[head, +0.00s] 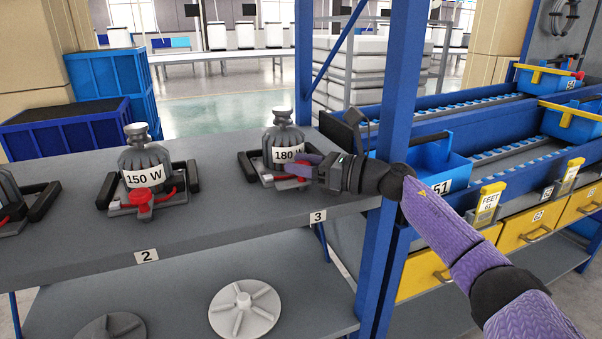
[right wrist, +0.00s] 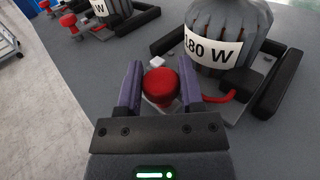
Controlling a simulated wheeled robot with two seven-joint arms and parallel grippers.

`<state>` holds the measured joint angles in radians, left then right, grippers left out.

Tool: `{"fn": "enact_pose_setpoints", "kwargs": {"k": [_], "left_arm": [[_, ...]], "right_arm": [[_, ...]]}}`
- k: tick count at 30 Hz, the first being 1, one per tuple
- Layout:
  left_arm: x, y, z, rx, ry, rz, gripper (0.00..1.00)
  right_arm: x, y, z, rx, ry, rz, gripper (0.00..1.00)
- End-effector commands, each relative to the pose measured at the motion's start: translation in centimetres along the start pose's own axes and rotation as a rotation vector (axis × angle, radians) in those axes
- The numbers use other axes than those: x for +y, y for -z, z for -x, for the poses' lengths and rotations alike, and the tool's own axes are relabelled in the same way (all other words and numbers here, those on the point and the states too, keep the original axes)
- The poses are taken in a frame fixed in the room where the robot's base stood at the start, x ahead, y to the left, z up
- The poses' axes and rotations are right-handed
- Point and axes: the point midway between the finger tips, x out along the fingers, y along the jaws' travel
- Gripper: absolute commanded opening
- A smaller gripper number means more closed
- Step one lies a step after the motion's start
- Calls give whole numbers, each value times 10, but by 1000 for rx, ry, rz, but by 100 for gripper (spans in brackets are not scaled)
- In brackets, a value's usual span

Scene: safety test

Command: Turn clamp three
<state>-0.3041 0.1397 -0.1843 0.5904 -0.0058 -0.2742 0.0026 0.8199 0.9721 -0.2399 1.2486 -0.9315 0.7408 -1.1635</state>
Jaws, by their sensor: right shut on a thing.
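Clamp three (head: 249,164) is a grey fixture with black side bars and red parts on the grey shelf, behind the label "3" (head: 318,217). A grey ribbed motor marked "180 W" (head: 284,137) stands upright in it; it also shows in the right wrist view (right wrist: 228,28). The clamp's round red knob (right wrist: 160,84) sits between the two purple fingers of my right gripper (head: 299,165). The gripper is shut on this knob, at the right front of the motor in the head view. A red lever (right wrist: 217,96) lies beside the knob. My left gripper is not in view.
A "150 W" motor (head: 146,165) stands in a similar clamp at label "2" (head: 146,256), with another clamp at the left edge. A blue upright post (head: 395,110) stands close by my right arm. Blue bins (head: 433,158) lie to the right. The shelf between clamps is clear.

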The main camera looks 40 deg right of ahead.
Motion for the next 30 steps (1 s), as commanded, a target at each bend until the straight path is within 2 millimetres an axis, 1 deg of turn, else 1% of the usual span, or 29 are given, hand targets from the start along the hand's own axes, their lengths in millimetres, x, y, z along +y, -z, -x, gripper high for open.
{"fn": "enact_pose_setpoints", "kwargs": {"k": [1,13,14,15,18,26,28,30], "left_arm": [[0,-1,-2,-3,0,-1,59],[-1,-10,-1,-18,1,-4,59],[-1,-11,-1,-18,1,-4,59],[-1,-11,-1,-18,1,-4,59],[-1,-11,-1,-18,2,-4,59],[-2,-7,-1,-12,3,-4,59],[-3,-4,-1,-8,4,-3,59],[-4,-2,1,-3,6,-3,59]], "right_arm": [[0,2,0,3,-4,-1,0],[0,1,0,2,-8,-1,0],[0,1,0,2,-8,-1,54],[0,1,0,2,-8,-1,63],[0,0,0,1,-7,0,82],[0,0,0,0,-7,0,82],[0,0,4,1,-6,0,82],[0,1,11,3,-5,-1,82]]}}
